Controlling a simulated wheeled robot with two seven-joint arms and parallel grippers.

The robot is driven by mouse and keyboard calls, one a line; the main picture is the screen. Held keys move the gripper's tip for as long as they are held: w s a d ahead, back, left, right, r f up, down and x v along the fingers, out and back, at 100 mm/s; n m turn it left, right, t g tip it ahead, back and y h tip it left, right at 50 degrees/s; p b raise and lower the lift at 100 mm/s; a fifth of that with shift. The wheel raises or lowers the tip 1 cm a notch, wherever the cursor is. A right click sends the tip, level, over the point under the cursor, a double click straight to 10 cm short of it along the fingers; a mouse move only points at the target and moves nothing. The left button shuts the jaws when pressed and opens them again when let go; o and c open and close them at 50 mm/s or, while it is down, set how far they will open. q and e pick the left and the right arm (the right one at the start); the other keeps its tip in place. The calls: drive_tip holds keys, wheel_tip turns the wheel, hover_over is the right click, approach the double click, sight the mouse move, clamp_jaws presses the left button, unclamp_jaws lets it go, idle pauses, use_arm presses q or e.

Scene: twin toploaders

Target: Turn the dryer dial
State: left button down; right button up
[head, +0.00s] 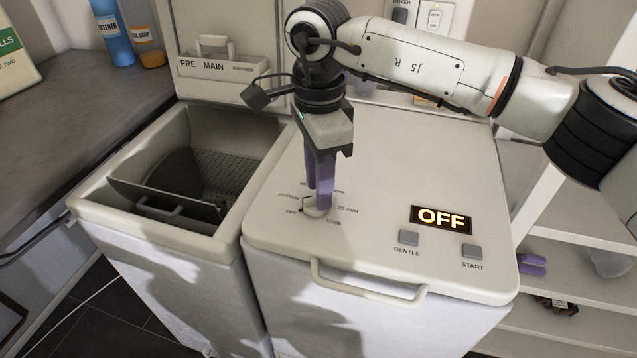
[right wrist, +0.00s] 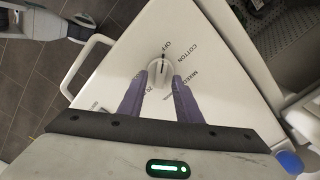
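The dryer dial (head: 316,208) is a pale round knob on the white lid of the right machine, with printed settings around it. In the right wrist view the dial (right wrist: 158,74) has a dark pointer mark directed towards the word OFF. The dryer's display (head: 441,219) reads OFF. My right gripper (head: 321,198) points down at the dial with its two purple fingers. In the right wrist view its fingertips (right wrist: 160,76) are apart, one on each side of the dial; I cannot tell whether they touch it.
The GENTLE button (head: 409,237) and START button (head: 472,251) lie right of the dial. A handle (head: 368,290) sticks out at the lid's front. The open washer tub (head: 205,165) is on the left. Shelves (head: 590,290) stand on the right, with a purple object (head: 532,264).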

wheel_tip(320, 180, up, 10)
idle(0.4)
drive_tip(key=shift+f, duration=0.15)
